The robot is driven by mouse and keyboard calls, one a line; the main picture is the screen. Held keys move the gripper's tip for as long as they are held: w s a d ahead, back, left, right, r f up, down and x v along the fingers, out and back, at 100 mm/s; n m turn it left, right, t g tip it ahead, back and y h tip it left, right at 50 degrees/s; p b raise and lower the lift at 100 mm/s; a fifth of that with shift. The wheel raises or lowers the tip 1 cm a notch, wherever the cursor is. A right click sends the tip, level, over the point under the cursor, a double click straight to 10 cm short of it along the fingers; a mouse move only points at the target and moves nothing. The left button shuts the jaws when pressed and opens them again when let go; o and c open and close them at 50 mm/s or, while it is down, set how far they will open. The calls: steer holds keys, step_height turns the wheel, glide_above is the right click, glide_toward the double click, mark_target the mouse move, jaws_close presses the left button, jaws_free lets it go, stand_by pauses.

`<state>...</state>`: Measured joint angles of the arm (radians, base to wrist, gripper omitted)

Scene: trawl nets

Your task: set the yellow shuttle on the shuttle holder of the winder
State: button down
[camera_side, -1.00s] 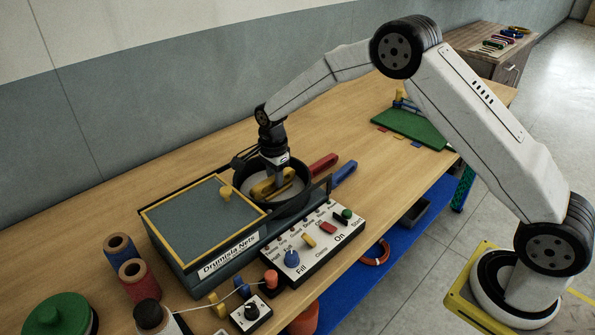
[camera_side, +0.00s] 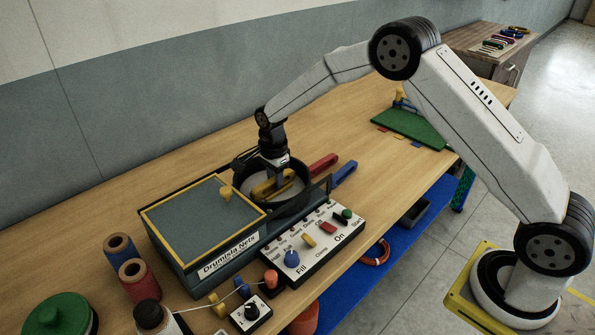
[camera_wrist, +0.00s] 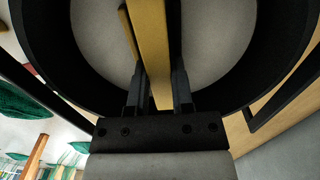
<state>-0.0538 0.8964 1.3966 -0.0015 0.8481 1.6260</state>
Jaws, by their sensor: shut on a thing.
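The yellow shuttle (camera_side: 265,187) is inside the round black-walled bowl (camera_side: 296,205) of the winder (camera_side: 190,262). My gripper (camera_side: 279,178) points down into the bowl and is shut on the shuttle. In the wrist view the yellow shuttle (camera_wrist: 153,40) runs between the two fingers of my gripper (camera_wrist: 158,85), over the pale bowl floor (camera_wrist: 205,40). The black bowl wall (camera_wrist: 265,75) surrounds it. I cannot tell the shuttle holder apart, nor whether the shuttle touches anything under it.
A red shuttle (camera_side: 322,165) and a blue one (camera_side: 344,173) lie beside the bowl. The control panel (camera_side: 315,243) with buttons is in front. Spools (camera_side: 138,279) stand at the left. A green board (camera_side: 410,127) lies at the back right. The table behind the winder is clear.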

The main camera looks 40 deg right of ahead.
steer(key=shift+c, duration=2.1)
jaws_free()
steer(key=shift+r, duration=3.85)
steer(key=s+d+n+t, duration=0.2)
steer(key=s+d+n, duration=0.1)
steer(key=s+n, duration=1.5)
steer(key=s, duration=0.8)
steer(key=shift+r+t, duration=0.15)
steer(key=shift+t, duration=0.15)
